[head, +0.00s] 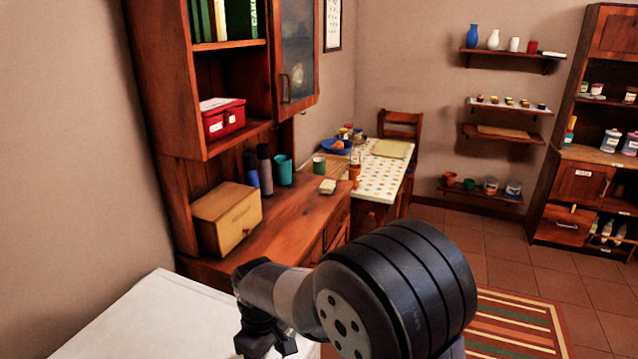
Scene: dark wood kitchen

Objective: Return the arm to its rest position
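My arm fills the lower middle of the head view, with a thick dark ribbed joint toward the camera and a grey link running left from it. My gripper (264,343) is at the arm's left end, dark and pointing down, in front of the white counter top. Its lower part is at the bottom edge of the picture, so I cannot tell how far apart its fingers are. I see nothing held in it.
A white counter top (150,318) lies lower left, bare where visible. Behind it is a wooden cabinet (300,215) with a wooden box (228,218), bottles (265,170) and a teal cup (283,170). A dotted table (380,172) stands beyond. A striped rug (515,325) lies right.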

